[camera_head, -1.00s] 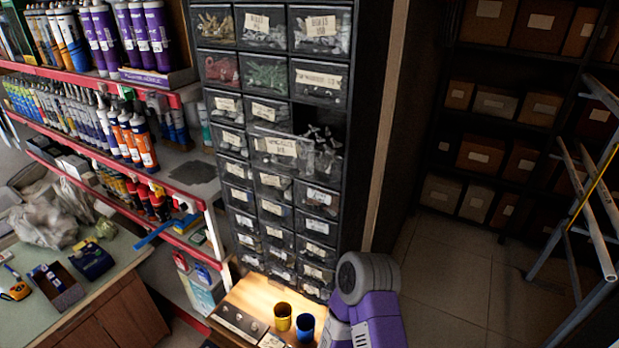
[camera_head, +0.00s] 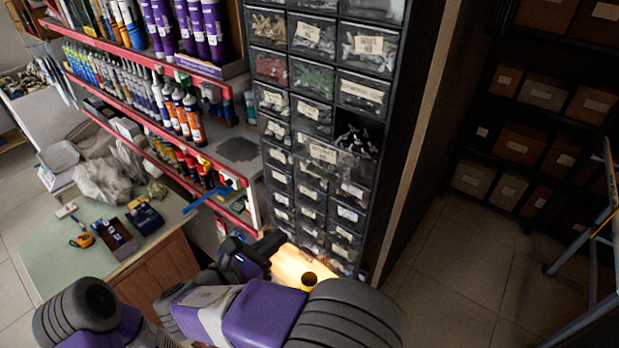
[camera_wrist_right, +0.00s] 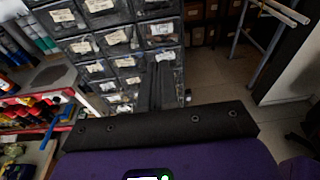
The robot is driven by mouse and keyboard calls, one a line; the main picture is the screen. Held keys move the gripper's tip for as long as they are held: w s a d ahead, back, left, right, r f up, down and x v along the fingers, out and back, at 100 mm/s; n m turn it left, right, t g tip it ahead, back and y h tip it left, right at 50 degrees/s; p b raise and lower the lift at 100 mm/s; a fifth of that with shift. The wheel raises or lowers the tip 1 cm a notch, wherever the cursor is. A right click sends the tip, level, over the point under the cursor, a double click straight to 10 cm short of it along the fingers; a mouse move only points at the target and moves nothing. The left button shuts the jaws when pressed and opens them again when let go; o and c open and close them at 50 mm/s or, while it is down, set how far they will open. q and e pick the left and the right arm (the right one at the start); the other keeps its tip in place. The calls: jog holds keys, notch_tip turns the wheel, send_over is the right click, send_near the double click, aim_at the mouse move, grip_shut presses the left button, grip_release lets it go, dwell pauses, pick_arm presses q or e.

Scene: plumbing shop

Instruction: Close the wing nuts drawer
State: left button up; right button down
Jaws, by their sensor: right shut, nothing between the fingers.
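The wing nuts drawer (camera_head: 323,154) stands pulled out of the black drawer cabinet in the head view. It is a clear-fronted drawer with a pale label, and silvery winged pieces show inside it. A dark empty slot is above and behind it. My right gripper (camera_head: 270,245) is shut and empty, below and left of this drawer and apart from it, in front of the cabinet's lower rows. The shut fingers (camera_wrist_right: 160,88) also show in the right wrist view, before the drawer fronts. I cannot pick out the open drawer there. My left gripper is out of view.
Red-edged shelves (camera_head: 150,125) of bottles and a green-topped counter (camera_head: 60,250) are left. Open floor (camera_head: 455,260) lies right.

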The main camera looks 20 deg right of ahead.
notch_tip(320, 180, up, 8)
jog(key=s+a+f+t+h, duration=0.1)
jog(key=s, duration=0.1)
jog(key=p+x, duration=0.2)
jog(key=x, duration=1.1)
jog(key=shift+w+r, duration=0.5)
